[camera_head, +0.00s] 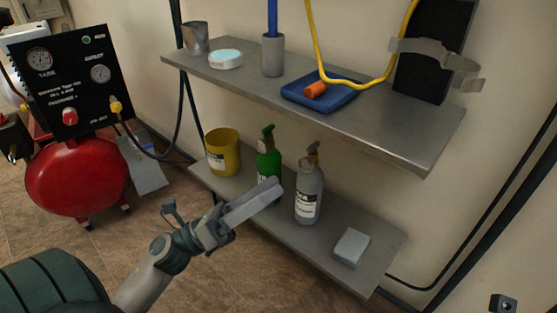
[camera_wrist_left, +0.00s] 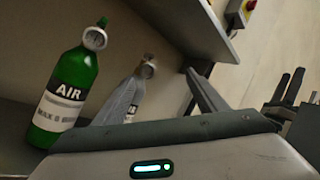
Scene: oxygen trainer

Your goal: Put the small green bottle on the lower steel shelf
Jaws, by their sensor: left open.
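The small green bottle (camera_head: 269,162) stands upright at the back of the lower steel shelf (camera_head: 330,226), between a yellow tin and a grey bottle (camera_head: 310,186). Its lower part is hidden by my left gripper (camera_head: 270,190) in the head view. In the left wrist view the green bottle (camera_wrist_left: 68,92), with an AIR label and a gauge, is left of both fingers. My left gripper (camera_wrist_left: 166,75) is open and empty. Its left finger partly covers the grey bottle (camera_wrist_left: 148,72). My right gripper is not seen.
The yellow tin (camera_head: 223,152) and a pale block (camera_head: 351,247) also stand on the lower shelf. The upper shelf (camera_head: 400,137) overhangs it and holds a blue tray (camera_head: 300,94) and cups. A red tank (camera_head: 76,180) is at the left. Bare shelf shows before the block.

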